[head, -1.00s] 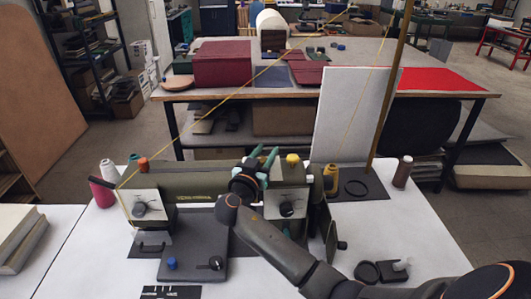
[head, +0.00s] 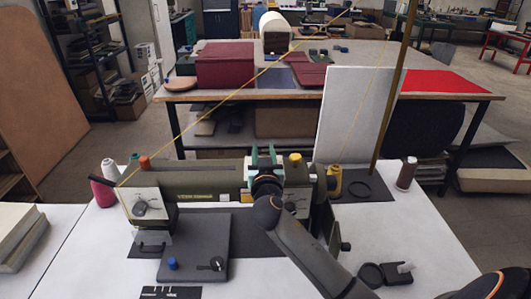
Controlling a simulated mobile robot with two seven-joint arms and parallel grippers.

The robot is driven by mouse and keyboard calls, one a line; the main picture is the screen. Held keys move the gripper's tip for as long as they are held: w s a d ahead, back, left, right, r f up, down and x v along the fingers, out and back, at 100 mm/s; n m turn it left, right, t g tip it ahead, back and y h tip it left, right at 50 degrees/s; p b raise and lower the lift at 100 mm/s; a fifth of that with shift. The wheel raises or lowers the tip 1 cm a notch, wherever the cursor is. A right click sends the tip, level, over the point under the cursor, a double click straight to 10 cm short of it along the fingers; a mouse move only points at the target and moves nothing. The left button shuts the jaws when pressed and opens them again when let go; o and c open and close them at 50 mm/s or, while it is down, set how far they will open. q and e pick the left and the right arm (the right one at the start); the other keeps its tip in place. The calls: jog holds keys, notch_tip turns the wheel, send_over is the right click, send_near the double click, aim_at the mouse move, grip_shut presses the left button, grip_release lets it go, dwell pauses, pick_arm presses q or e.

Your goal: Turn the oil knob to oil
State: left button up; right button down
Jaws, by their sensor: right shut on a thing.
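The olive-green sewing machine (head: 208,182) lies across the white table. My right gripper (head: 263,156), with teal fingers, is at the upper right part of its body, just left of the yellow knob (head: 295,160). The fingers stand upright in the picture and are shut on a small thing. It appears to be the oil knob, but the gripper and arm hide it, so its markings and setting cannot be read. A dark dial (head: 290,203) on the white right panel is partly behind my arm. My left gripper is not in view.
An orange knob (head: 144,163) and another dial (head: 141,208) are on the machine's left end. Thread spools (head: 103,190) stand left of it. A tall white board (head: 352,120) stands behind right.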

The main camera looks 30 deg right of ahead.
jog(key=shift+a+n+t+y, duration=0.15)
jog(key=shift+n+t+y, duration=0.25)
jog(key=shift+n+y, duration=0.25)
jog(key=shift+w, duration=0.1)
jog(key=shift+c, duration=2.4)
grip_release()
jog(key=shift+a, duration=0.1)
jog(key=b+v, duration=0.2)
jog(key=v, duration=1)
jog(key=shift+s, duration=0.3)
